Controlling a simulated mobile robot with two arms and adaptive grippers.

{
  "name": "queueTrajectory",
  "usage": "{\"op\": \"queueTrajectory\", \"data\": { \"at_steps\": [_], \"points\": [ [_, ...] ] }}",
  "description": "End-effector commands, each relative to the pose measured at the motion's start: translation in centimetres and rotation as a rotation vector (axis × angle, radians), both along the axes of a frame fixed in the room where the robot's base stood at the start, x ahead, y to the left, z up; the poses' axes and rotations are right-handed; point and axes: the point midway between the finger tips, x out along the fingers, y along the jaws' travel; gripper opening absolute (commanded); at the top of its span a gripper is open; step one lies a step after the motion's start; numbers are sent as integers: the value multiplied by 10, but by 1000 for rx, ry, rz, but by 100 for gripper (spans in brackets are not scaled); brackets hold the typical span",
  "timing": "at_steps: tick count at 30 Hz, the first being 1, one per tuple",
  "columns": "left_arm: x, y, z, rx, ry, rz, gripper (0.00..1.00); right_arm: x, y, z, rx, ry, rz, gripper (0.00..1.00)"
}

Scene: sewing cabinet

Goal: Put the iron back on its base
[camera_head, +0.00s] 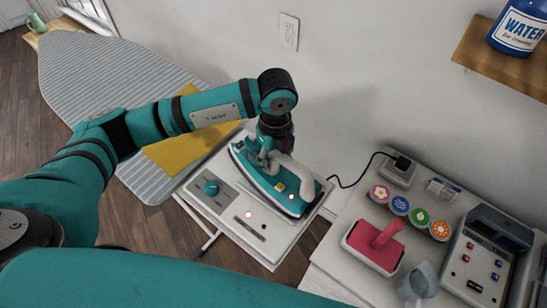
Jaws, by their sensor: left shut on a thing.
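The iron (259,182), with a teal body and pale handle, is over the far side of its white base (230,212). My right gripper is not in view.
A striped ironing board (110,75) with a yellow cloth (188,152) lies at left. At right, a white cabinet top (345,287) holds a red-handled block (374,247), several round coloured tins, a control box (487,258) and a grey jug (418,283). A shelf bears a water bottle (517,27).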

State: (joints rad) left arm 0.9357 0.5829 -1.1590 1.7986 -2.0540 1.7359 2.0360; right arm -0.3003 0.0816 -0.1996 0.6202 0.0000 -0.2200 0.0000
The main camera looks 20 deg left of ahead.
Motion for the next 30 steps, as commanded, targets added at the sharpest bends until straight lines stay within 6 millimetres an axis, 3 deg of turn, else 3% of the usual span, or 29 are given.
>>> {"op": "queueTrajectory", "data": {
  "at_steps": [1, 2, 8, 19, 30],
  "points": [
    [1, -1, 1, -3, -4, 0, 0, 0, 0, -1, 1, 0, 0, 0],
    [1, -1, 1, -2, -5, 0, 32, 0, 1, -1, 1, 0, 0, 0],
    [1, -1, 1, -2, -2, 0, 58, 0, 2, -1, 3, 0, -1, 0],
    [0, 0, 5, 1, -1, 0, 58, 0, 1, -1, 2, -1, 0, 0],
    [4, -2, 79, -2, -6, -1, 58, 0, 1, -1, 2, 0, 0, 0]
  ]
}}
